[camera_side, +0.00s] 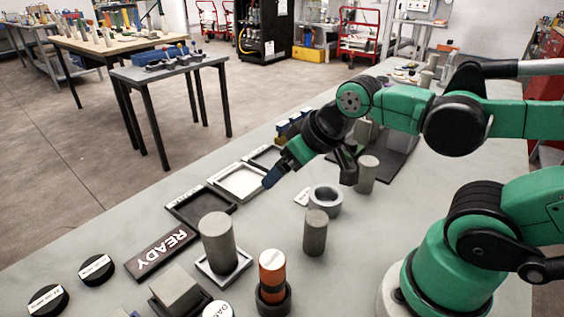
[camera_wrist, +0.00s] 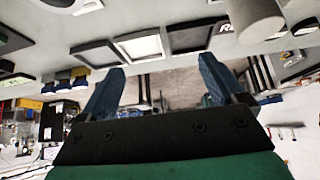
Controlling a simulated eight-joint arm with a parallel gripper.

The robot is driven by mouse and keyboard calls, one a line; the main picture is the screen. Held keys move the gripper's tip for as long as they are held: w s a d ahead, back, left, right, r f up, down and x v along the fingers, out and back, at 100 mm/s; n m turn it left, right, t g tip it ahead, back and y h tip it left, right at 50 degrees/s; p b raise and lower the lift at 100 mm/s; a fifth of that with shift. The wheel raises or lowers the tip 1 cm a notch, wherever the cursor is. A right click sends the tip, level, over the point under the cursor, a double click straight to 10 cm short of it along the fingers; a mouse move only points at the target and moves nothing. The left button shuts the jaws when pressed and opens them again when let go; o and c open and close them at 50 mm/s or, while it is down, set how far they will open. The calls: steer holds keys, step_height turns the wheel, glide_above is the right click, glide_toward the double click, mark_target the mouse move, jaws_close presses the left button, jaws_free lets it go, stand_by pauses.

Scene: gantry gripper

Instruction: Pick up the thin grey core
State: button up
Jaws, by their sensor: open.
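Several grey cylinders stand upright in the side view, and I cannot tell for certain which is the thin grey core. A slimmer grey cylinder (camera_side: 315,233) stands on the bench in front of a grey ring. Another slim grey cylinder (camera_side: 367,174) stands behind the ring, close to my gripper. A wider grey cylinder (camera_side: 217,243) stands on a pale square base. My gripper (camera_side: 308,172) is above the bench, behind and left of the ring. In the wrist view its blue fingers (camera_wrist: 158,88) are spread apart with nothing between them.
The grey ring (camera_side: 325,201) lies between the two slim cylinders. A white-floored tray (camera_side: 240,182) and a dark tray (camera_side: 200,206) lie left of my gripper. An orange-and-black cylinder (camera_side: 272,271) stands at the front, and a READY sign (camera_side: 162,250) lies at left.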

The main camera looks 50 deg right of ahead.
mark_target(317, 218)
steer(key=s+f+m+g, duration=0.1)
steer(key=g, duration=0.1)
steer(key=s+f+m+g, duration=0.1)
steer(key=s+m+g, duration=0.1)
steer(key=s+f+m+g, duration=0.1)
steer(key=f+g, duration=0.1)
steer(key=shift+s+d+m, duration=0.25)
steer(key=shift+s+m, duration=0.05)
steer(key=shift+s+f+m+g, duration=0.4)
steer(key=shift+s+g, duration=0.1)
steer(key=shift+f, duration=2.65)
jaws_close()
